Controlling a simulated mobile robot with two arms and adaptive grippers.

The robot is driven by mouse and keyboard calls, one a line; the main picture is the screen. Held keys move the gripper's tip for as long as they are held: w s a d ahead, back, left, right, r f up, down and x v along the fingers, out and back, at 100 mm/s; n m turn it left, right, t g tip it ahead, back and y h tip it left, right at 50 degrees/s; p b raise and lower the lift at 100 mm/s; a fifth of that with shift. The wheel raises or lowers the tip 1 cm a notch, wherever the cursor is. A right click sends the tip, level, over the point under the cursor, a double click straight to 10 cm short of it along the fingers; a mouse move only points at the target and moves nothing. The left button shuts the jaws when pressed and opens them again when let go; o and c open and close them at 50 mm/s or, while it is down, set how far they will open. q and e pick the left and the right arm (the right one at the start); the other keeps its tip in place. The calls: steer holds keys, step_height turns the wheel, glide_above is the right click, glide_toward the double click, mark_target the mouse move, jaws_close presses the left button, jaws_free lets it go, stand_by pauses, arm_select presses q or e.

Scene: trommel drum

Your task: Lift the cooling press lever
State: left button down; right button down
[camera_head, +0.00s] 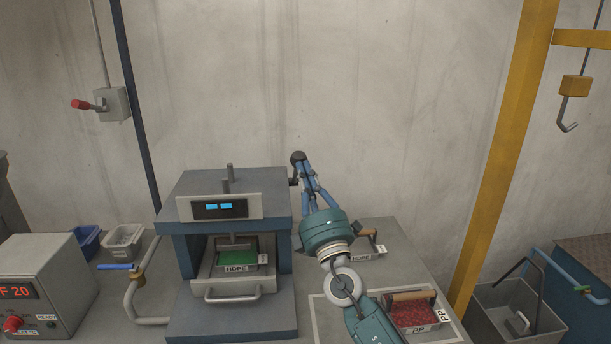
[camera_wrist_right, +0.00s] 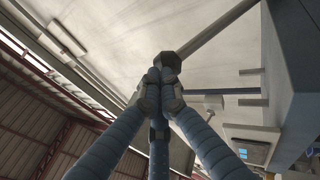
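The cooling press (camera_head: 188,222) is a blue-grey machine with a lit blue display, left of centre in the head view. Its lever (camera_head: 297,156) shows as a dark knob at the press's upper right side. In the wrist view the lever's dark faceted knob (camera_wrist_right: 167,61) sits at my fingertips, with a grey rod running up and right from it. My right gripper (camera_head: 303,170) has its blue fingers drawn together around the lever end; the wrist view shows the fingertips (camera_wrist_right: 160,88) meeting just below the knob. The fingers hide part of the lever. My left gripper is not in view.
A tray labelled HDPE (camera_head: 236,273) sits inside the press. On the table's right are another HDPE-labelled item (camera_head: 363,256) and a PP tray (camera_head: 410,328) with red contents. A control box (camera_head: 50,285) stands left. A yellow post (camera_head: 497,165) rises at right.

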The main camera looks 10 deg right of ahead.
steer(key=w+r, duration=0.1)
steer(key=r, duration=0.1)
steer(key=w+r, duration=0.4)
steer(key=shift+d+r+b, duration=0.1)
steer(key=shift+r+b, duration=0.3)
steer(key=shift+s+r, duration=0.15)
steer(key=shift+r, duration=0.2)
steer(key=shift+f, duration=0.15)
steer(key=shift+w+f, duration=0.25)
steer(key=shift+w, duration=0.05)
